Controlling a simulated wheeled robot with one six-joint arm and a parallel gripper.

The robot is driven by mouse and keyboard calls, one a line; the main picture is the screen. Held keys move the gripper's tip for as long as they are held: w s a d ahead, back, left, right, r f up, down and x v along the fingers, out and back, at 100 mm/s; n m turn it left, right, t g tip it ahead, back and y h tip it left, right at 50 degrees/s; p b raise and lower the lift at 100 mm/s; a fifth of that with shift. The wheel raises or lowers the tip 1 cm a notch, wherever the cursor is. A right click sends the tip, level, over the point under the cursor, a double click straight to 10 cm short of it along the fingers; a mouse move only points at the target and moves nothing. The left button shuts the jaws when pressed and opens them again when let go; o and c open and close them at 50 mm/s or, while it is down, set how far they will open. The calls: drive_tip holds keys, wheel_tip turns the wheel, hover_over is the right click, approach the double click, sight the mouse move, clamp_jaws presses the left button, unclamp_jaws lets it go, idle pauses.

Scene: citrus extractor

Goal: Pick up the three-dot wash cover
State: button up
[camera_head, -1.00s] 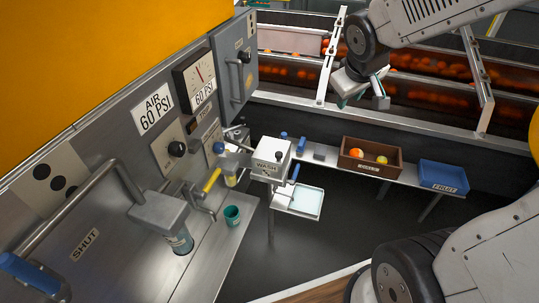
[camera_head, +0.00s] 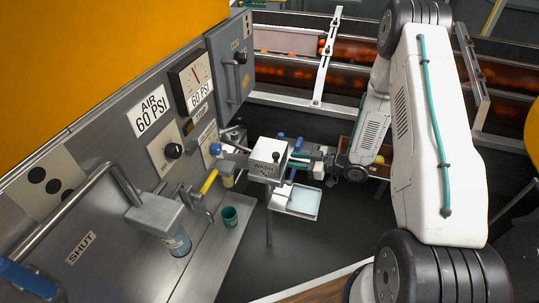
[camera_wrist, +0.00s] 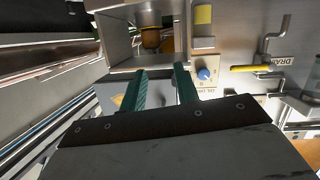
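A pale box marked WASH (camera_head: 266,171), with a dark spot on its top, stands at the machine's right end; I cannot make out three dots on it. My gripper (camera_head: 302,160) is just right of this box, its teal fingers pointing left towards it. In the wrist view my gripper (camera_wrist: 160,84) has its two teal fingers apart, with nothing clearly held between them. Ahead of them is a grey plate (camera_wrist: 108,92) with an orange mark, below an open metal housing (camera_wrist: 118,48) holding a brown cylinder. Whether the fingertips touch the plate, I cannot tell.
A white tray (camera_head: 305,213) lies below the WASH box. A green cup (camera_head: 230,217) stands on the metal shelf. Yellow handle (camera_head: 209,181) and blue knob (camera_wrist: 204,74) are close by. A panel with dark dots (camera_head: 37,174) is at far left. My arm covers much of the right bench.

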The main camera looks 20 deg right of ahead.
sight(269, 155)
drive_tip(key=s+a+f+y, duration=0.1)
drive_tip(key=s+f+y, duration=0.1)
drive_tip(key=s+y, duration=0.15)
drive_tip(key=shift+t, duration=0.3)
drive_tip(key=shift+f+x, duration=0.15)
drive_tip(key=shift+x, duration=2.75)
drive_tip(key=shift+f+x, duration=0.2)
drive_tip(key=shift+x, duration=2.7)
clamp_jaws()
